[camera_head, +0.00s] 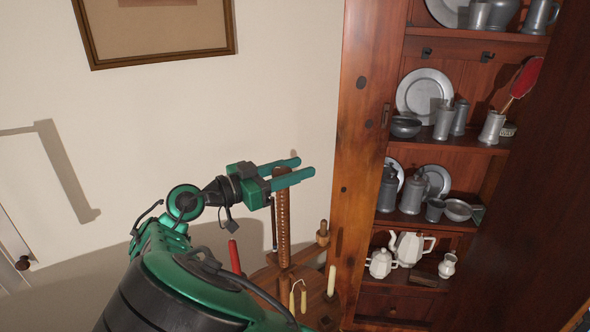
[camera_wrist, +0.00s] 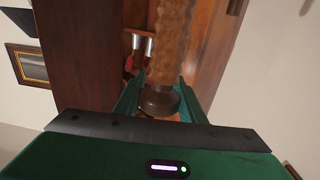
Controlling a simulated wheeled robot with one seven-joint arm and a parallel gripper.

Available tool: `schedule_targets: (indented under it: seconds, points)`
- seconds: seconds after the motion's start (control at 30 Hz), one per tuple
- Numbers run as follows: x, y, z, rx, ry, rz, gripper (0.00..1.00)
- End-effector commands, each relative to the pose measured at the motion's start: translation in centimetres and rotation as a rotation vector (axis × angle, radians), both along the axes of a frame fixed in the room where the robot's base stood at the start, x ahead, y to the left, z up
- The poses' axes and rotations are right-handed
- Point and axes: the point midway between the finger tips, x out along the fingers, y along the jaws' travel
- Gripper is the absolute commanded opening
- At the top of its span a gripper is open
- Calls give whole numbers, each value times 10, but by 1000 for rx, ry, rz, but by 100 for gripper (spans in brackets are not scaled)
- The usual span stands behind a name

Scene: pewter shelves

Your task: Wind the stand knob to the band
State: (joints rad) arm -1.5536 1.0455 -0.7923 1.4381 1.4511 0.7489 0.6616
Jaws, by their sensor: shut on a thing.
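A wooden stand with a ridged, screw-like post (camera_head: 283,222) stands below and in front of my gripper (camera_head: 302,167) in the head view. My two green fingers lie on either side of the top of the post. In the wrist view, a dark round knob (camera_wrist: 159,103) at the end of the ridged post (camera_wrist: 172,40) sits between my fingers (camera_wrist: 158,92), and they are shut on it. The fingers hide part of the post's top in the head view. I cannot make out a band on the post.
A red candle (camera_head: 234,257) and a pale candle (camera_head: 331,281) stand low around the post, with a wooden side arm (camera_head: 305,254). A wooden cabinet (camera_head: 357,150) with pewter and white pots is to the right.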

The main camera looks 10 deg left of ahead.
Motion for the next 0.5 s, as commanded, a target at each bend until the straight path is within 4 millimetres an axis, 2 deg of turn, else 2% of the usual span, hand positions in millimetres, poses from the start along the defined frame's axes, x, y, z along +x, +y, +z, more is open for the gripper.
schedule_targets:
  seconds: [0.5]
  points:
    - [-5, -2, -2, -7, -1, -204, 14]
